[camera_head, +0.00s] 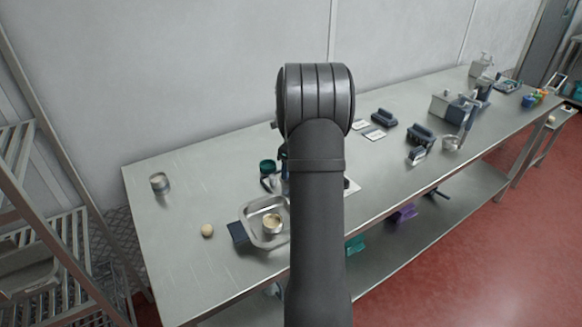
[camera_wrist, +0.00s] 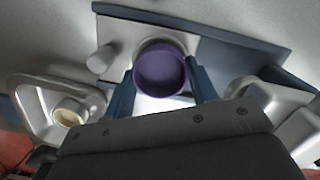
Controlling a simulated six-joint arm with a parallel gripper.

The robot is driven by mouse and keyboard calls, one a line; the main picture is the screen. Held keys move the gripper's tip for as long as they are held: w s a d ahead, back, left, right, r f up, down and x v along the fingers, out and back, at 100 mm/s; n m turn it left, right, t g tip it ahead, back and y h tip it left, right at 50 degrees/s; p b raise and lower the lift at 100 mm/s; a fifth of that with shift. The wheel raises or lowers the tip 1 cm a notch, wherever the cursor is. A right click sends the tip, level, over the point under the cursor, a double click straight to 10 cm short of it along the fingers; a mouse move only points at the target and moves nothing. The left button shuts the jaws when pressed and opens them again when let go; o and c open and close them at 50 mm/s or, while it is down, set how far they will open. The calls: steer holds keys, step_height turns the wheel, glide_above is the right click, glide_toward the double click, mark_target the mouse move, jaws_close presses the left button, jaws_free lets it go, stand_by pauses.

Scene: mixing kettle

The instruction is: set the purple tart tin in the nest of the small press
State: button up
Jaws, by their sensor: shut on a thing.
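In the wrist view the round purple tart tin (camera_wrist: 162,70) is held between the two blue fingers of my gripper (camera_wrist: 161,76), its open side facing the camera. Behind it is a pale plate (camera_wrist: 118,32) with a short grey cylinder (camera_wrist: 101,59) at its left, on a blue base (camera_wrist: 222,32). This looks like part of the small press, but I cannot be sure. The tin hides any nest behind it, and I cannot tell whether it touches the plate. In the head view my arm hides the gripper, the tin and most of what lies there.
A metal tray (camera_head: 251,211) holding a filled tin (camera_head: 272,223) stands left of my arm, with a dough ball (camera_head: 207,230) and a grey tin (camera_head: 160,183) farther left. Dark blue devices (camera_head: 384,118) stand at the right. The table's left end is mostly clear.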

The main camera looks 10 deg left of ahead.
steer(key=shift+f, duration=0.7)
stand_by(1.3)
steer(key=o, duration=1)
steer(key=shift+o, duration=0.6)
steer(key=shift+r, duration=0.1)
steer(key=shift+r, duration=3.45)
steer(key=shift+o, duration=0.2)
